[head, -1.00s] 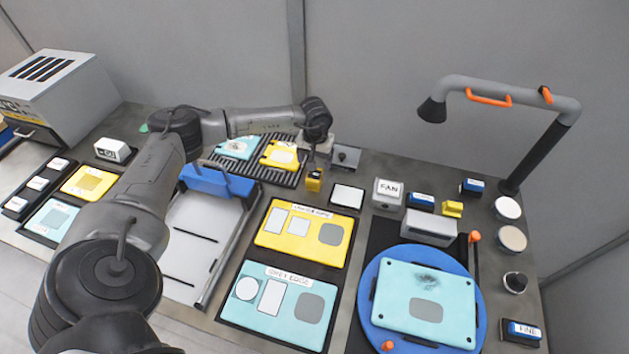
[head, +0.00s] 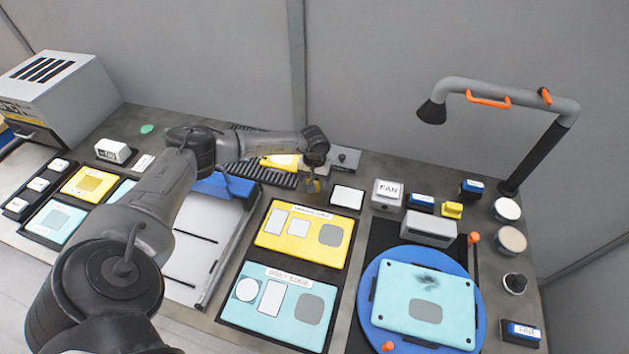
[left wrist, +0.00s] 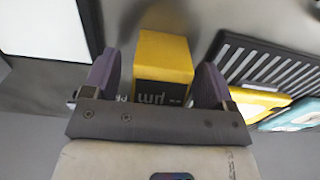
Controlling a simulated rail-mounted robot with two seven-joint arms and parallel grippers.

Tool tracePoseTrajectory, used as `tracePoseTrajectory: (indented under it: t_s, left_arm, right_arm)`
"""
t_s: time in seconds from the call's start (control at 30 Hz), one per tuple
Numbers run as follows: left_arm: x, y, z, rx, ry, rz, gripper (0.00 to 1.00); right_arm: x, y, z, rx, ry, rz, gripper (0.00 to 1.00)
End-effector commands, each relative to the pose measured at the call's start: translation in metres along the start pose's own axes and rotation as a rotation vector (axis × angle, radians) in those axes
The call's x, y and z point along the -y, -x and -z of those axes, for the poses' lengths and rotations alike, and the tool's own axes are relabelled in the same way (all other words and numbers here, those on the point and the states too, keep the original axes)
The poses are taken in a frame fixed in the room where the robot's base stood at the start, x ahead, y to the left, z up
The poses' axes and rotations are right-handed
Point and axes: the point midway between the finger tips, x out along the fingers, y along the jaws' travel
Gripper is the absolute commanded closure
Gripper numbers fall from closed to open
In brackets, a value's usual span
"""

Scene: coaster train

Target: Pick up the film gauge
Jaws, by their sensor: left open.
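The film gauge is a small yellow block with a dark face marked "µm" in the left wrist view (left wrist: 165,50). My left gripper (left wrist: 157,64) is open, with one purple-grey finger on each side of the gauge. Gaps show between the gauge and both fingers, so it is not gripped. In the head view my left gripper (head: 316,180) is over the gauge's spot behind the yellow card tray, and the gauge is mostly hidden there. My right gripper is not in view.
The slotted rack (head: 262,171) with panels stands close to the left of the gauge. A white pad (head: 347,197) lies just right of it, and a grey block (head: 345,158) is behind. The yellow tray (head: 304,236) is in front.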

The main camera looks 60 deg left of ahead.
Motion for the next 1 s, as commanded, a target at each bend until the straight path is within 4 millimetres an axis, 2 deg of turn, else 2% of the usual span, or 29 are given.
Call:
tracePoseTrajectory:
  t_s: [0.2,0.8,1.0]
  left_arm:
    - [-0.0001,-0.0002,0.0000,0.000,0.000,0.000,0.23]
    - [0.0000,0.0003,0.0003,-0.001,0.001,0.000,0.80]
    - [-0.0001,0.0009,0.0005,-0.001,0.001,-0.001,0.80]
  right_arm:
    - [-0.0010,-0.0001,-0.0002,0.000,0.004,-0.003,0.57]
    - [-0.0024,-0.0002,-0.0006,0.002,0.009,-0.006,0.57]
    - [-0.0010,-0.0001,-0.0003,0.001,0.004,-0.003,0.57]
